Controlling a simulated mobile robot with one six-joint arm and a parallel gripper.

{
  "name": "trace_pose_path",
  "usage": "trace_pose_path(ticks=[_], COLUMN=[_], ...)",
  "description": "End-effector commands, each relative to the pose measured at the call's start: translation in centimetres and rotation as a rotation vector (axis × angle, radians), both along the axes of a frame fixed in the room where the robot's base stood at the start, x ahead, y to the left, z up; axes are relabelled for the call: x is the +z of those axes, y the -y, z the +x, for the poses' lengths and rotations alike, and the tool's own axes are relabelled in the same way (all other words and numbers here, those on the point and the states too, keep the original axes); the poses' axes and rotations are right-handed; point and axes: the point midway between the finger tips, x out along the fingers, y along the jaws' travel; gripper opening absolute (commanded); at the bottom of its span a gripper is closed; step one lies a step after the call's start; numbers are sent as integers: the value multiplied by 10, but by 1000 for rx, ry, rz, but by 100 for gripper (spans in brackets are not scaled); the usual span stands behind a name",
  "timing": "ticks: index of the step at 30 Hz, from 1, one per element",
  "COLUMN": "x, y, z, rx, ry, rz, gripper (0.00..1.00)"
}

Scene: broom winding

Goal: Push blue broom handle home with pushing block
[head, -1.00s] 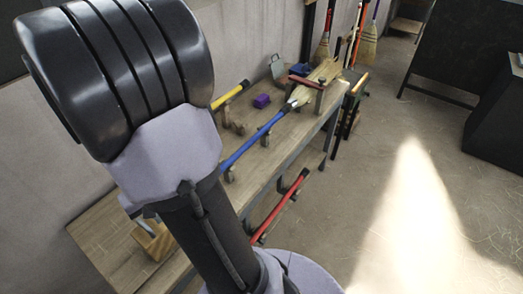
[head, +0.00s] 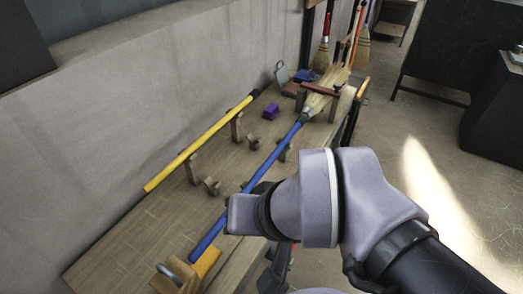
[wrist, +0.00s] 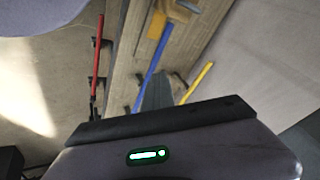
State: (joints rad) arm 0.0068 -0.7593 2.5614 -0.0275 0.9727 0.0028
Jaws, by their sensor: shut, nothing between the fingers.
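The blue broom handle (head: 262,170) runs from the straw broom head (head: 318,102) down toward the near end of the bench. It also shows in the wrist view (wrist: 153,62). A wooden block with a grey metal handle, which looks like the pushing block (head: 206,264), sits at the handle's near end. It also shows in the wrist view (wrist: 158,25). I cannot tell whether block and handle touch. My gripper (wrist: 157,86) is shut and empty, apart from the block. In the head view my wrist covers part of the blue handle.
A yellow handle (head: 198,145) lies on supports along the wall side of the bench (head: 130,235). Small wooden brackets (head: 210,186) and a purple block (head: 271,111) stand between the handles. A red handle (wrist: 98,45) shows beside the bench in the wrist view. The near left bench top is clear.

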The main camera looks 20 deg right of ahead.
Motion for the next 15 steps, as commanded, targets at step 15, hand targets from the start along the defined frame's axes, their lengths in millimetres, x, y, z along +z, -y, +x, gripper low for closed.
trace_pose_path(ticks=[15], x=[0], y=[6], z=[5], rx=[-3], ry=[-2], rz=[-1], gripper=[0])
